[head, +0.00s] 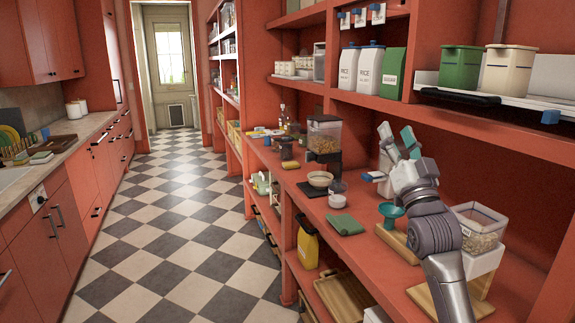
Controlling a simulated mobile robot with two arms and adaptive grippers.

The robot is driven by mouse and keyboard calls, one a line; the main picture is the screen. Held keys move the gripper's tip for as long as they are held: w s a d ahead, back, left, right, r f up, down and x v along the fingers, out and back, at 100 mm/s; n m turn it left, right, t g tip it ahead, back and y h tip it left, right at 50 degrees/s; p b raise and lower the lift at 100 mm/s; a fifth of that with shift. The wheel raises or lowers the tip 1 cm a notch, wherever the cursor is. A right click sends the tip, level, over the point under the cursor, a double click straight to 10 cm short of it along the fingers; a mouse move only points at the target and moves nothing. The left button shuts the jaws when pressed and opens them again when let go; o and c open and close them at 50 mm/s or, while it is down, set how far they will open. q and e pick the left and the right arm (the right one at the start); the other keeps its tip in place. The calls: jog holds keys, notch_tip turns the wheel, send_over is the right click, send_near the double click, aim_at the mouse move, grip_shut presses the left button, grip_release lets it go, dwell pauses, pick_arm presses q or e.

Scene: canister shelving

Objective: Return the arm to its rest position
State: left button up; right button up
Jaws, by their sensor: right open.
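My right arm (445,245) reaches up from the bottom right over the red counter. Its gripper (396,133) is open, with the fingers pointing up and apart, and I see nothing between them. It shows in front of the back of the counter bay, below the upper shelf edge. My left arm and gripper are not in the picture.
A green canister (460,68) and a cream canister (508,70) stand on the upper shelf, right of white rice containers (369,70). The checkered floor (180,230) is clear.

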jog(key=w+f+g+h, duration=0.1)
jog(key=w+f+g, duration=0.15)
jog(key=f, duration=1.35)
jog(key=w+f+g+h, duration=0.15)
jog(key=f+g, duration=0.25)
jog(key=f, duration=1.3)
jog(key=s+f+n+g, duration=0.1)
jog(key=s+f+g, duration=0.3)
jog(key=f, duration=1.1)
jog(key=s+f+g, duration=0.2)
jog(key=s+f, duration=0.5)
jog(key=f, duration=0.8)
jog(key=s+f+n+g, duration=0.2)
jog(key=s+f+g, duration=0.4)
jog(key=s+f, duration=1.65)
jog(key=s+f+g, duration=0.3)
jog(key=s+f, duration=0.1)
jog(key=s, duration=1.1)
jog(key=s+d+f+n+g+h, duration=0.1)
jog(key=s+f+g, duration=0.2)
jog(key=s, duration=1.3)
jog(key=shift+s+f, duration=0.15)
jog(key=shift+f, duration=0.3)
